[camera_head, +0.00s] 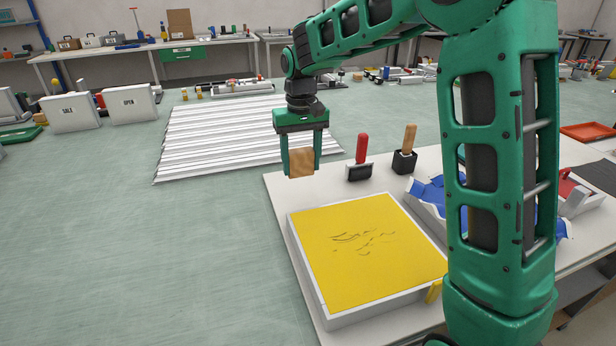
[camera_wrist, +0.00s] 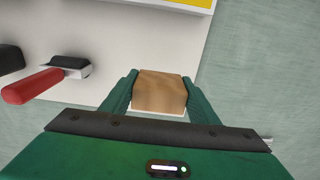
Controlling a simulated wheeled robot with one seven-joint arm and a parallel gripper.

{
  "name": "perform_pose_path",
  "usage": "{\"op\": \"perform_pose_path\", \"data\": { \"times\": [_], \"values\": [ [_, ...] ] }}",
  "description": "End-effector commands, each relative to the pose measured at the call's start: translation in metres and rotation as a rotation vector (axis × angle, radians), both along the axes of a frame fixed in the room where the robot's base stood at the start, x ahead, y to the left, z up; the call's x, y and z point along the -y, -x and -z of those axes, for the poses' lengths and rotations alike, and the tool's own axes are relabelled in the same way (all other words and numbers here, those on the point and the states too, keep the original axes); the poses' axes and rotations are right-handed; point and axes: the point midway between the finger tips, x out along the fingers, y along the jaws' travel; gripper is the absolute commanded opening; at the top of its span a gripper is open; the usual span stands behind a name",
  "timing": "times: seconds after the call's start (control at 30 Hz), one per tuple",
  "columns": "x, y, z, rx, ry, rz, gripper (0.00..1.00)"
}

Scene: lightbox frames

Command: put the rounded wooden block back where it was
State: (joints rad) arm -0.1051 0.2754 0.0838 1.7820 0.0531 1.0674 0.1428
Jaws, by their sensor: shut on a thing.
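The rounded wooden block (camera_head: 301,162) is light brown and hangs between the fingers of my gripper (camera_head: 301,160). My gripper is shut on it, with one finger on each side. In the head view the block is near the far left corner of the white table (camera_head: 280,187). In the wrist view the block (camera_wrist: 160,92) fills the gap between the green fingers of my gripper (camera_wrist: 160,97), with the white tabletop (camera_wrist: 120,40) and the green floor behind it. How high it is above the table I cannot tell exactly.
A yellow-topped lightbox frame (camera_head: 365,250) lies on the table nearer me. A red-handled tool (camera_head: 361,150) and a wooden-handled tool in a black holder (camera_head: 405,160) stand right of my gripper. Blue crumpled material (camera_head: 430,192) lies further right. White ribbed panels (camera_head: 215,140) lie on the floor behind.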

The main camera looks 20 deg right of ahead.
Motion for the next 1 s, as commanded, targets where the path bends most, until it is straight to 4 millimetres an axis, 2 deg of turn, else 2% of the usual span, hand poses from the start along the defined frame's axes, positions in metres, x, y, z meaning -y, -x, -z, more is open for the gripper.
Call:
{"op": "perform_pose_path", "data": {
  "times": [0.1,0.27,0.43,0.67,1.0],
  "values": [
    [0.017,-0.01,0.012,-0.001,0.0,0.003,0.37],
    [0.027,-0.018,0.019,0.001,0.0,0.0,0.37],
    [0.028,-0.018,0.029,-0.002,0.0,-0.001,0.37],
    [0.028,-0.017,0.058,-0.002,0.0,-0.001,0.37],
    [0.028,-0.018,0.062,0.0,0.0,-0.001,0.37]
  ]
}}
